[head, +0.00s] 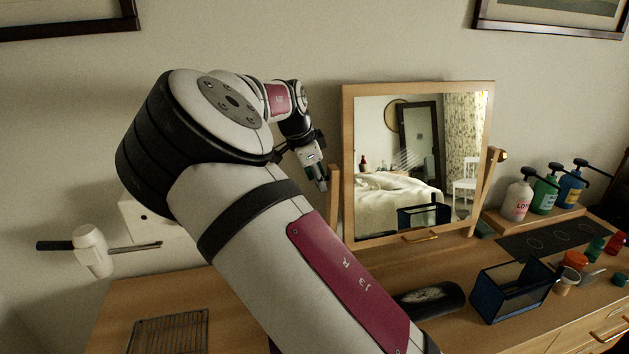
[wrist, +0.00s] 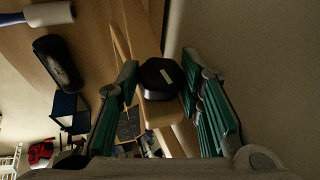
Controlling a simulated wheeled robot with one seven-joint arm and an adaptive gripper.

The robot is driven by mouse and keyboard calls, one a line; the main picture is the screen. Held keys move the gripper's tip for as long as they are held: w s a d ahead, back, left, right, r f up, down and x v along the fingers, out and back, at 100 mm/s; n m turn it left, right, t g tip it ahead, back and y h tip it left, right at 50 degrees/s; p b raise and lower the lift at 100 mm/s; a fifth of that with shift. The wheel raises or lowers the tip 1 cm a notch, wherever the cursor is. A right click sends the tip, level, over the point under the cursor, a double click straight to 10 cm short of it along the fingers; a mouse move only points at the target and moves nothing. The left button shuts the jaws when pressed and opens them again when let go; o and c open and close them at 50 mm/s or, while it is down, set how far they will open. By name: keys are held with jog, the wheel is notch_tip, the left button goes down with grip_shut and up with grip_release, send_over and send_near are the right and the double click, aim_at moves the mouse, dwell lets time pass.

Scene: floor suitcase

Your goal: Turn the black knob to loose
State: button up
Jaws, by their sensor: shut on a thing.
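In the head view my gripper (head: 318,178) is at the upper left side of the mirror (head: 349,150), beside the top of the left post (head: 333,200). The knob cannot be made out in that view.
My arm covers the middle of the dresser in the head view. A wire rack (head: 168,332) lies at front left. The wall is close behind the mirror.

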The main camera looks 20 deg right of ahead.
jog(key=shift+w+a+f+g+b, duration=0.1)
jog(key=shift+w+g+b, duration=0.25)
jog(key=shift+g+b, duration=0.55)
jog(key=shift+s+b, duration=0.15)
jog(key=shift+b, duration=0.15)
jog(key=shift+r, duration=0.2)
jog(key=o, duration=1.1)
jog(key=shift+o, duration=0.2)
jog(key=v, duration=1.2)
